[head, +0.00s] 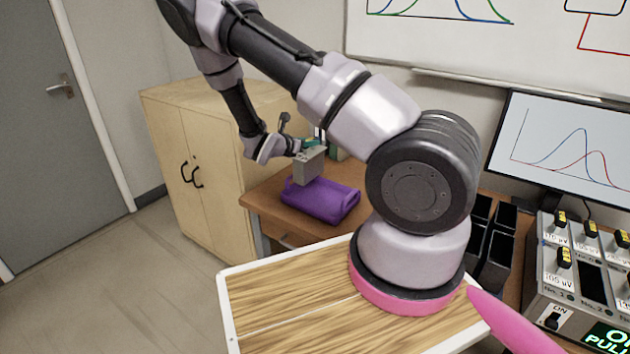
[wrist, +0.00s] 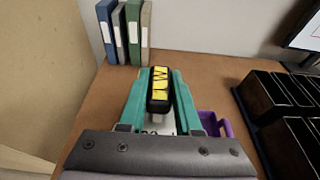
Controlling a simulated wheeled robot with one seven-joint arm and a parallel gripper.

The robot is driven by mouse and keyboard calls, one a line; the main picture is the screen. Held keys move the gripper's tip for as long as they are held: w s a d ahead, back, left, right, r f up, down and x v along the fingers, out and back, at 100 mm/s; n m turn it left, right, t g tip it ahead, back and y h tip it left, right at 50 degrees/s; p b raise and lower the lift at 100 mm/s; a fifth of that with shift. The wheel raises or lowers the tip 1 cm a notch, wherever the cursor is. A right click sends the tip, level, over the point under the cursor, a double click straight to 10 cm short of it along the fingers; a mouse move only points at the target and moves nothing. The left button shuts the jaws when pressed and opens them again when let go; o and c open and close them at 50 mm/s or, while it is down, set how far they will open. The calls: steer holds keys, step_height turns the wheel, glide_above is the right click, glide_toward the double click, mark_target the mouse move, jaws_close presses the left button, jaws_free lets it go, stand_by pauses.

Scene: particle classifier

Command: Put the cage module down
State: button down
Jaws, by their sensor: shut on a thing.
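The cage module (head: 308,168) is a small grey box. It hangs below my gripper (head: 313,143) in the head view, in front of the purple thing on the wooden desk. In the wrist view, the teal fingers of my gripper (wrist: 162,95) are shut on the module's black handle (wrist: 160,80), which has a yellow marked top. A little of the grey body shows between the fingers; the rest is hidden there. I cannot tell for sure how high its bottom is above the surface below.
A purple container or bundle (head: 322,202) lies on the wooden desk (head: 277,212). Binders (wrist: 125,32) stand at the back. Black open bins (wrist: 283,112) and a monitor (head: 565,148) are right. A panel (head: 577,270) of similar knobbed modules stands at the far right.

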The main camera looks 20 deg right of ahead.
mark_target(309, 152)
step_height(309, 152, down, 4)
steer(key=shift+w+d+r, duration=0.1)
steer(key=shift+f, duration=1.95)
steer(key=shift+f, duration=0.1)
steer(key=shift+f, duration=0.25)
steer(key=c, duration=0.6)
jaws_free()
